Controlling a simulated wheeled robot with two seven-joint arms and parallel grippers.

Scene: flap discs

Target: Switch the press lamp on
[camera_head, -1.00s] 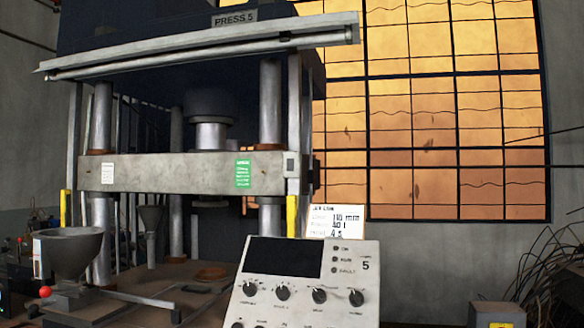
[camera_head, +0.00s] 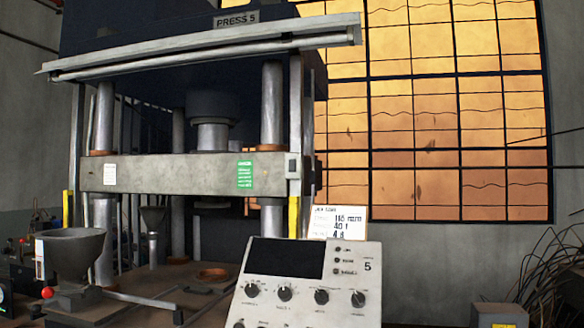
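The press (camera_head: 180,172), labelled PRESS 5, stands at the left and centre. A long pale lamp-like bar (camera_head: 205,52) runs along its upper front edge, and no glow shows on it. A small switch box (camera_head: 293,167) sits on the right upright, at the end of the crossbeam. A grey control panel (camera_head: 300,310) marked 5 stands in front, with a dark screen (camera_head: 286,257), several black knobs and small dark indicators. I cannot tell which control belongs to the lamp. Neither of my grippers shows.
A grey funnel (camera_head: 73,255) with a red knob stands at the lower left. A card (camera_head: 338,221) stands behind the panel. A tangle of dark wires (camera_head: 550,265) and a small box (camera_head: 497,315) are at the lower right. A bright orange window fills the back.

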